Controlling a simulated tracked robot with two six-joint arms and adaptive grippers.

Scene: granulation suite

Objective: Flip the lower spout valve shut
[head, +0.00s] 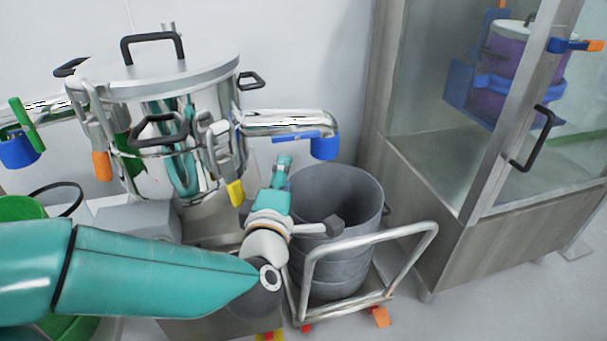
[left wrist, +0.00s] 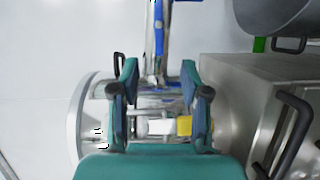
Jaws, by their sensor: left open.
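A steel vessel (head: 160,100) has a spout pipe (head: 270,118) to the right with a blue lever (head: 290,136) lying along it and a blue end cap (head: 325,148). Another spout at the left edge has a tilted green lever (head: 27,125) and a blue end (head: 20,151). I cannot tell for certain which valve counts as lower. My left gripper (head: 283,163) is just below the blue lever in the head view. In the left wrist view its fingers (left wrist: 160,92) are spread, with the pipe and blue lever (left wrist: 158,28) beyond them; contact is not visible. My right gripper is out of view.
A grey bin (head: 335,230) on a cart with a steel handle (head: 375,238) stands below the spout. Yellow (head: 235,192) and orange (head: 101,165) clamp handles hang on the vessel's side. A glass-fronted cabinet (head: 440,200) stands at the right.

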